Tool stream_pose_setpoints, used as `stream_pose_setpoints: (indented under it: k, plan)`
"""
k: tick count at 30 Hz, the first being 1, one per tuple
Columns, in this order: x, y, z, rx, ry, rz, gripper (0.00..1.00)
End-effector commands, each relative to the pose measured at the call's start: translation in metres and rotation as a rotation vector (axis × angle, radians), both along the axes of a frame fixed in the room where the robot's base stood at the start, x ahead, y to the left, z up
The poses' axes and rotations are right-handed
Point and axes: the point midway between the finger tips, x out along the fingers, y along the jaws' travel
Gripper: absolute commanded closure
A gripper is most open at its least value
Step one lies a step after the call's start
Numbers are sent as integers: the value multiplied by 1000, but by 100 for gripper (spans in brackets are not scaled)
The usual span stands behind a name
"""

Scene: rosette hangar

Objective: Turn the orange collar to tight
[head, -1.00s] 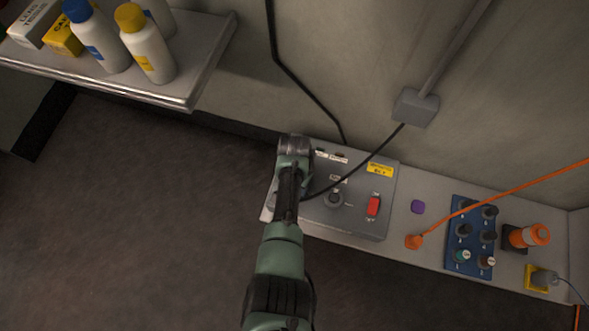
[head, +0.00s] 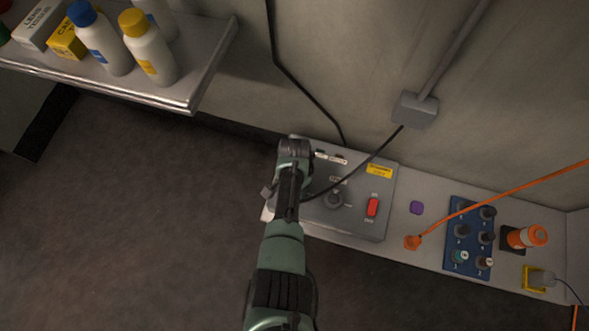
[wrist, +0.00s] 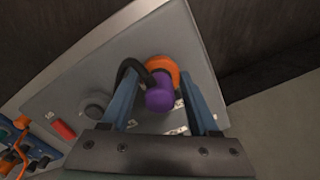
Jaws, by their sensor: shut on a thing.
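The orange collar (wrist: 168,64) shows in the wrist view as a ring on the grey panel box, partly behind a purple plug end (wrist: 160,98). A black cable (wrist: 128,66) curves beside the purple end. My gripper (wrist: 160,74) has its two blue fingers on either side of the collar and is shut on it. In the head view my arm hides the collar and the fingertips; any tight mark cannot be made out.
The grey panel box (head: 356,220) carries a dark knob (head: 334,199) and a red switch (head: 372,207). To the right on the bench are a purple piece (head: 416,208), an orange cable (head: 490,208) and a blue knob panel (head: 455,215). A shelf with bottles (head: 190,95) is at upper left.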

Motion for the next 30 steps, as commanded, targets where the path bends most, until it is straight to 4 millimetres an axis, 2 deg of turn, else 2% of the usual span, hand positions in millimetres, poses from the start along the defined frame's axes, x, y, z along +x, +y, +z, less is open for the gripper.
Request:
stream_pose_setpoints:
  k: [3,4,8,9,20,23,30]
  plan:
    - [0,-1,0,-1,-1,-5,94]
    - [0,-1,0,-1,-1,-5,35]
    - [0,-1,0,-1,-1,-4,12]
    - [0,-1,0,-1,-1,-3,9]
    - [0,0,6,-1,-1,-1,9]
    - [0,0,19,-1,-2,-1,9]
    - [0,-1,67,0,-1,-1,9]
